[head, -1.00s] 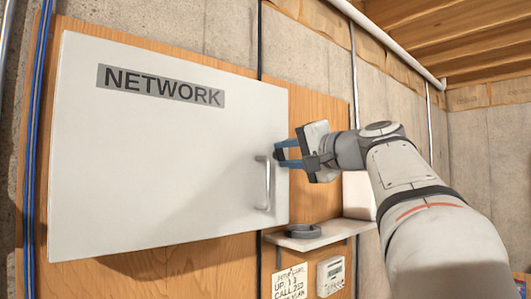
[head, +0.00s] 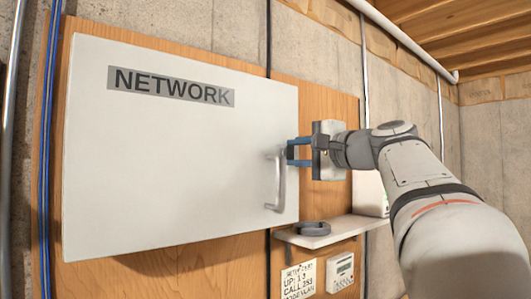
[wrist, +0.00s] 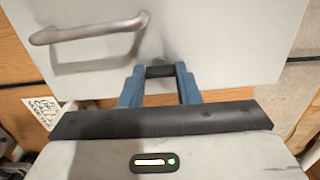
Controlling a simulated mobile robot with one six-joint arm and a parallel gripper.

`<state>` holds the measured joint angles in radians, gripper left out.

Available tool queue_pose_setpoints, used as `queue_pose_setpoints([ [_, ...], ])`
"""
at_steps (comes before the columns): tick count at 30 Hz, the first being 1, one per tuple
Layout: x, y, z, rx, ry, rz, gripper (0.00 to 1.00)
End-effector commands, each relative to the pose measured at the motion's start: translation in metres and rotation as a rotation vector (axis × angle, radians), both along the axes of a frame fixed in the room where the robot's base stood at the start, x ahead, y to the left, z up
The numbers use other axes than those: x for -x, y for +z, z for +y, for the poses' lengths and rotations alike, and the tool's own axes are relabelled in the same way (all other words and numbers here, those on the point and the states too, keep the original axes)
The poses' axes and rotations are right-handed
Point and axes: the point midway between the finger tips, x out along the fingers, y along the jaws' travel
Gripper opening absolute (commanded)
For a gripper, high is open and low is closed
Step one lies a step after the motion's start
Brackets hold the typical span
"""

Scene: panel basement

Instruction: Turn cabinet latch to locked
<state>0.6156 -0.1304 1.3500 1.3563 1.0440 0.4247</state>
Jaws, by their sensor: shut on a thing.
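The grey cabinet (head: 180,160) labelled NETWORK hangs on a wooden board with its door closed. The small dark latch (wrist: 160,71) is near the door's right edge, beside the handle. My gripper (head: 291,152) reaches in from the right. In the wrist view its blue fingers stand on either side of the latch, shut on it. In the head view the fingers hide most of the latch, so its exact angle is hard to tell there.
A metal bar handle (head: 278,185) sits just left of and below my fingers; it also shows in the wrist view (wrist: 88,32). Below is a small shelf (head: 345,230) with a dark roll (head: 314,228). A note (head: 298,279) and a small meter (head: 340,271) are under it.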

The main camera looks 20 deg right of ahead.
Motion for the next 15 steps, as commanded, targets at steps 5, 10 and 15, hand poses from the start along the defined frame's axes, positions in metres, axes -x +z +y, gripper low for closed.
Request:
queue_pose_setpoints([
  [5,-0.0002,-0.0005,0.0,-0.001,0.0,0.001,0.06],
  [10,-0.0003,-0.0005,-0.0001,-0.001,0.0,0.001,0.4],
  [15,-0.0001,-0.0003,-0.0001,0.0,0.0,0.0,0.51],
])
